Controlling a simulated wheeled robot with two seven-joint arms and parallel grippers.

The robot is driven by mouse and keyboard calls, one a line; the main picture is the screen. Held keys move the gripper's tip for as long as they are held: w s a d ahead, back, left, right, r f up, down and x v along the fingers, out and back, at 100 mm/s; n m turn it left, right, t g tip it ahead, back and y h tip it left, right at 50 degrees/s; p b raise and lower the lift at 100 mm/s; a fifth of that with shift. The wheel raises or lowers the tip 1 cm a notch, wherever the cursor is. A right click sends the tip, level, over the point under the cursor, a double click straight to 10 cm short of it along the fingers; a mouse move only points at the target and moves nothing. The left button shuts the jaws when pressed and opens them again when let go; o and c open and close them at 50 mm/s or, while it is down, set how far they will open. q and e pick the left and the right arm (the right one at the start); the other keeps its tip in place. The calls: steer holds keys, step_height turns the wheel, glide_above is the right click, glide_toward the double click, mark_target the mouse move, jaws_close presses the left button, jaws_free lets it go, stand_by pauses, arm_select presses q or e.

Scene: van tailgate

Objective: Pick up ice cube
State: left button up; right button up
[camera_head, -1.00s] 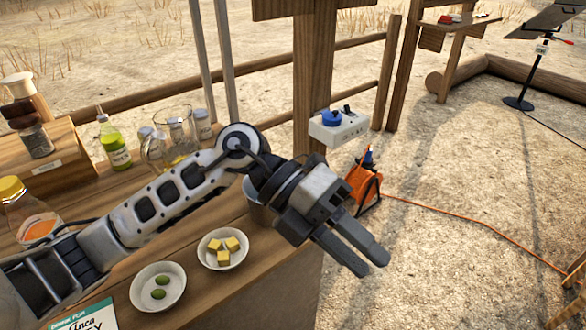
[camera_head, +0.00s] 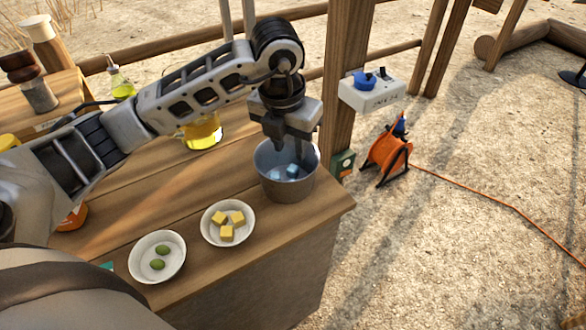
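A grey metal bucket (camera_head: 286,190) stands at the right end of the wooden counter. Pale blue ice cubes (camera_head: 291,171) lie inside it, partly in shadow. My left gripper (camera_head: 289,147) points down over the bucket, with its fingertips at about the rim in the picture. Its fingers look apart, with no ice cube seen between them. The gripper covers the far part of the bucket's opening. My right gripper is out of view.
A white bowl with yellow cubes (camera_head: 208,234) and a white bowl with green fruits (camera_head: 137,275) stand on the counter (camera_head: 195,192) left of the bucket. A jug of yellow liquid (camera_head: 203,132) is behind my arm. A wooden post (camera_head: 343,120) rises behind the bucket.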

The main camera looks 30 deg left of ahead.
mark_target(293, 167)
arm_select(q)
steer(key=shift+w+d+f+p, duration=0.1)
steer(key=shift+w+f+p, duration=0.15)
steer(key=shift+f, duration=1.25)
steer(key=shift+w+f+p, duration=0.15)
steer(key=shift+f+p, duration=0.05)
steer(key=shift+f, duration=1.3)
jaws_close()
